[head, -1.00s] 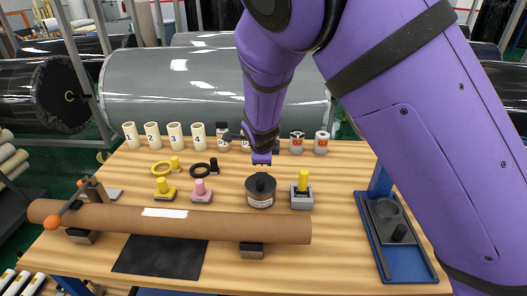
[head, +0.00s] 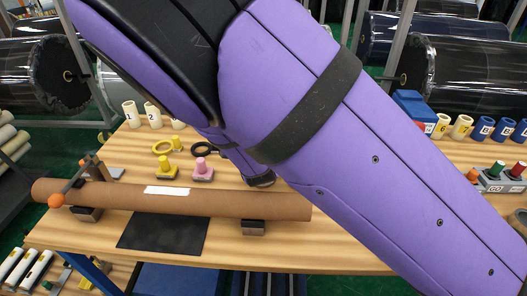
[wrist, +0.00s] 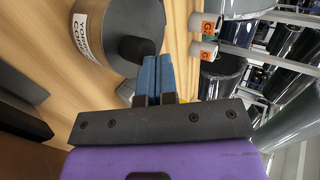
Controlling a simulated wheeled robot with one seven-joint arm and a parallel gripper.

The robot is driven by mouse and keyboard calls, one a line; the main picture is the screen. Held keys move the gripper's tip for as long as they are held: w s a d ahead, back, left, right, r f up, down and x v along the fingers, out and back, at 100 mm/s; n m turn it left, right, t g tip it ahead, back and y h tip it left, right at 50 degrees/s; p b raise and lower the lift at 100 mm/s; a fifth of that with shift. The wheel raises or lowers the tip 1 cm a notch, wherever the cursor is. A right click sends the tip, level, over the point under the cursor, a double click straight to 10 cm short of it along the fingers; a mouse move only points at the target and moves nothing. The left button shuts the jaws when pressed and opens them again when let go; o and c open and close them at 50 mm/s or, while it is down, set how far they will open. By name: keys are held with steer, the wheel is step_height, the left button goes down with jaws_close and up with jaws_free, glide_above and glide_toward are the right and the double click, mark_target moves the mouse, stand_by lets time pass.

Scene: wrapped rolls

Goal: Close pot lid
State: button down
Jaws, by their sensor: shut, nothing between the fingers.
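I cannot tell how the lid is seated. My gripper (wrist: 158,66) has its two blue fingers together and empty, with the tips close beside the knob; contact is unclear.
A long brown roll (head: 120,205) lies on supports across the wooden table in front of the pot. Yellow and pink stands (head: 202,170) stand left of the pot. Numbered cups (head: 153,115) stand at the back left, and more cups (head: 462,127) at the right.

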steer(key=shift+s+f, duration=0.15)
steer(key=shift+f, duration=0.15)
steer(key=shift+s+f, duration=0.1)
stand_by(0.3)
